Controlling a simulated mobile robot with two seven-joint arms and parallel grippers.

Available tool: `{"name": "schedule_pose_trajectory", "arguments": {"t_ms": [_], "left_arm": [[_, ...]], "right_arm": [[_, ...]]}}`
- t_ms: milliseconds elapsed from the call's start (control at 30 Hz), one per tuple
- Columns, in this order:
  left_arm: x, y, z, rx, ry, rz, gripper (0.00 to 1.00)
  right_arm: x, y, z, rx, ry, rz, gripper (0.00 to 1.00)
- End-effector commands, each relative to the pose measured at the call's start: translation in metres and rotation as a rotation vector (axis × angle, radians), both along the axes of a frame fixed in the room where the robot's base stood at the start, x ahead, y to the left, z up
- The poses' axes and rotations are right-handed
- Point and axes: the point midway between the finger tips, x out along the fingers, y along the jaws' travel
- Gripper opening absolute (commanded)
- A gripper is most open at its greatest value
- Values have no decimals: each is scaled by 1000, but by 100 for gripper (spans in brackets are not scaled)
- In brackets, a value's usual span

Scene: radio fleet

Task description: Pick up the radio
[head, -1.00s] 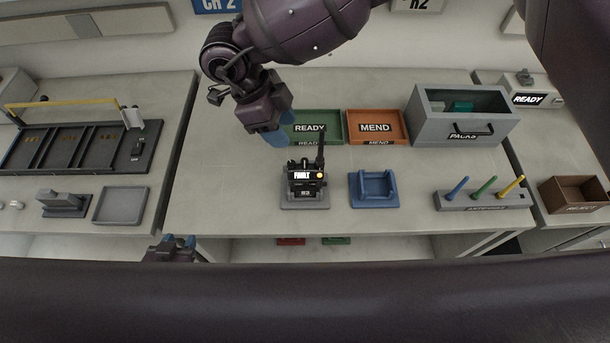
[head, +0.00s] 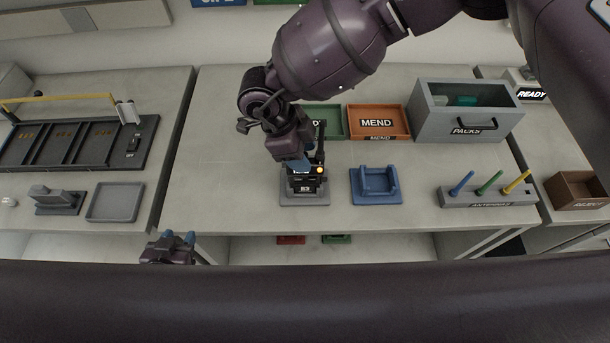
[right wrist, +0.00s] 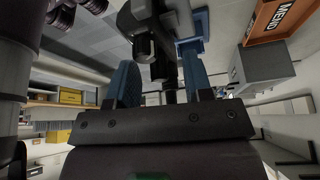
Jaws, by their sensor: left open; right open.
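The black radio (head: 308,185) stands upright on a grey pad (head: 304,200) near the front of the middle bench. It has a label marked 83, a lit orange lamp and an upright antenna. My right gripper (head: 299,164) is open, right above and behind the radio, and hides its upper part. In the right wrist view the dark radio (right wrist: 150,35) shows ahead between the two spread blue fingers (right wrist: 160,83); I cannot tell whether they touch it. My left gripper (head: 180,238) is open and empty, low at the bench's front edge.
A blue cradle (head: 376,197) stands right of the radio. Behind are a green tray (head: 335,111), partly hidden, and an orange MEND tray (head: 402,107). A grey PACKS bin (head: 425,125) and an antenna rack (head: 490,203) are at right. The bench left of the radio is clear.

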Motion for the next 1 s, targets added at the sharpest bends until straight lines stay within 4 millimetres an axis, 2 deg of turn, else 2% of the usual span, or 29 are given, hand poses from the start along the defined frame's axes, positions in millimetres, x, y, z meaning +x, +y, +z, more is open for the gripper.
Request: {"name": "schedule_pose_trajectory", "arguments": {"t_ms": [167,467,867,1000], "left_arm": [[3,0,3,0,-8,-2,43],[3,0,4,1,-10,-3,43],[0,1,2,1,-4,-1,43],[-2,1,4,1,0,0,43]], "right_arm": [[0,0,1,1,0,0,46],[0,0,1,0,0,-1,1],[0,-1,0,-1,-1,-2,0],[0,-1,6,-1,-1,-2,0]]}}
